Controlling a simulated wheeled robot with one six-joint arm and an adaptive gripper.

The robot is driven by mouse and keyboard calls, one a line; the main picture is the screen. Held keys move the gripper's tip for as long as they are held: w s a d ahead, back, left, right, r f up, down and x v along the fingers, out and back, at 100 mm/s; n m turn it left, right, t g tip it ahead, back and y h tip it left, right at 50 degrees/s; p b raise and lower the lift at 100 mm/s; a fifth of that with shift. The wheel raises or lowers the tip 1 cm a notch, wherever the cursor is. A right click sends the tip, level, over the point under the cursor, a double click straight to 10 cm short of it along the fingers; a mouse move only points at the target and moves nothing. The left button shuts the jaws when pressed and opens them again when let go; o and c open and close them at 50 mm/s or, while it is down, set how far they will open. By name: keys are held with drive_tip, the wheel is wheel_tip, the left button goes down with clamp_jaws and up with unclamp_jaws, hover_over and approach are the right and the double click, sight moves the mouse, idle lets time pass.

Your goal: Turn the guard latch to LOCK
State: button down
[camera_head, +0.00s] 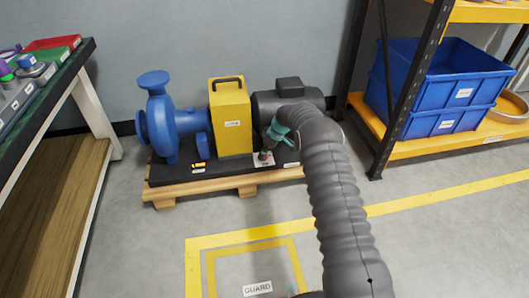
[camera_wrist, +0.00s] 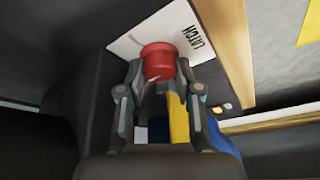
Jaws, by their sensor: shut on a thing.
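The guard latch is a red round knob (camera_wrist: 157,62) on a white plate marked LATCH (camera_wrist: 183,32), in the wrist view. In the head view the plate (camera_head: 264,159) sits on the dark base, just right of the yellow guard (camera_head: 231,117). My gripper (camera_wrist: 158,75) is shut on the red knob, one finger on each side of it; it also shows in the head view (camera_head: 266,152). I cannot read any LOCK mark or tell which way the latch is turned. In the head view my gripper mostly hides the knob.
A blue pump (camera_head: 172,121) stands left of the guard and a dark motor (camera_head: 308,97) behind my arm. All sit on a wooden pallet (camera_head: 213,187). Shelving with blue bins (camera_head: 446,85) is at right, a workbench (camera_head: 88,52) at left. The floor area marked GUARD (camera_head: 257,288) looks clear.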

drive_tip(key=shift+d, duration=0.1)
drive_tip(key=c, duration=1.1)
unclamp_jaws()
drive_tip(key=shift+v, duration=3.95)
